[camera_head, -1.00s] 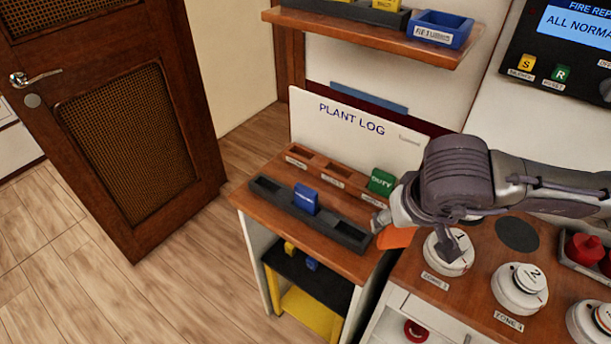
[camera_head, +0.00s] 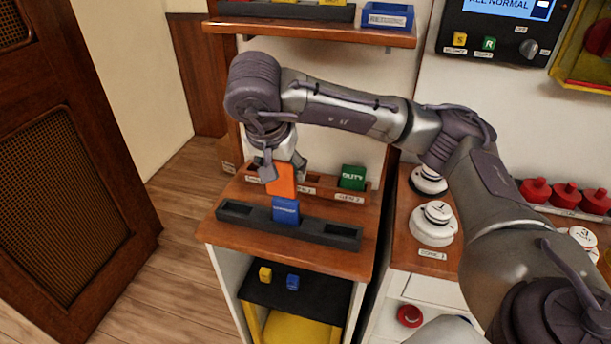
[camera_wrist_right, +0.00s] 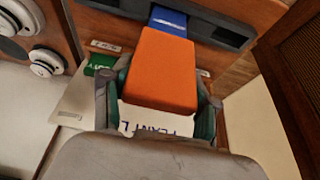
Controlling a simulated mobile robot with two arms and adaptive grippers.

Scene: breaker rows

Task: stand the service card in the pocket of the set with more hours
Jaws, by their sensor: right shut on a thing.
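My right gripper (camera_head: 284,160) is shut on an orange card (camera_head: 281,182), held upright over the left part of a wooden rack with labelled pockets (camera_head: 322,188). In the right wrist view the orange card (camera_wrist_right: 160,72) sits between the two fingers (camera_wrist_right: 158,105). I cannot tell whether its lower edge touches the rack. A green DUTY card (camera_head: 352,177) stands at the rack's right end. A blue card (camera_head: 286,210) stands in the middle of the black rack (camera_head: 335,232) in front. The PLANT LOG board is hidden behind my arm in the head view. My left gripper is not in view.
A shelf (camera_head: 320,36) with a blue bin (camera_head: 387,16) hangs above. White round detectors (camera_head: 433,224) stand on the counter to the right. A yellow and a blue piece (camera_head: 293,282) lie on the black shelf below. The wooden door (camera_head: 70,190) is at left.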

